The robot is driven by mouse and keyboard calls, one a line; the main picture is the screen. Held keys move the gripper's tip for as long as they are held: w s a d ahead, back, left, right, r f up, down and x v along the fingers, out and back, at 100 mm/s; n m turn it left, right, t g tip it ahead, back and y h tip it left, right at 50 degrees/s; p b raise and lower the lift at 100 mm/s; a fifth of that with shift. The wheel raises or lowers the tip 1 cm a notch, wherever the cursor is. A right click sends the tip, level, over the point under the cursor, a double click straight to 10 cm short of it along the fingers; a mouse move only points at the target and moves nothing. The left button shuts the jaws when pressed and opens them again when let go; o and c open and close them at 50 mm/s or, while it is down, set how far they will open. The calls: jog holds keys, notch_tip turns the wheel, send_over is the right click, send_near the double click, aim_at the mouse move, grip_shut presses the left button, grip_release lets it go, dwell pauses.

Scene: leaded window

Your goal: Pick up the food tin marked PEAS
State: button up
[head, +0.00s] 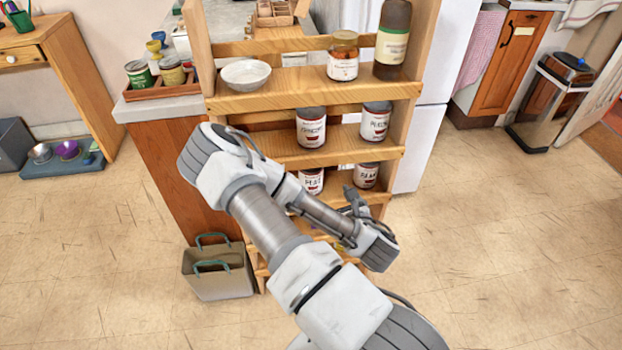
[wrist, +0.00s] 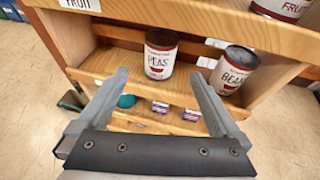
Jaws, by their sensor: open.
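The food tin marked PEAS (wrist: 160,60) stands upright on a lower wooden shelf, with a white label and dark top. In the head view, the left tin on the lower shelf (head: 312,182) appears to be the same one, its lower part partly hidden by my arm. My gripper (wrist: 158,78) is open and empty. In the wrist view its two fingers point toward the shelf, with the PEAS tin beyond the gap between them and not touched. In the head view the gripper (head: 356,204) is near the lower shelf, partly hidden by my arm.
A BEANS tin (wrist: 233,70) stands right of the PEAS tin. Small purple boxes (wrist: 160,107) and a teal item (wrist: 127,101) are lower down. A bag (head: 218,272) stands left of the shelf unit.

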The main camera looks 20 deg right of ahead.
aim_at(315, 176)
jog(key=b+x, duration=0.5)
jog(key=x, duration=0.6)
jog(key=shift+w+f+b, duration=0.2)
jog(key=shift+w+b, duration=0.15)
jog(key=shift+b, duration=0.05)
jog(key=shift+b+x, duration=0.85)
jog(key=shift+x, duration=1.9)
jog(key=shift+d, duration=0.15)
jog(key=c, duration=1.4)
grip_shut()
jog(key=shift+r, duration=0.15)
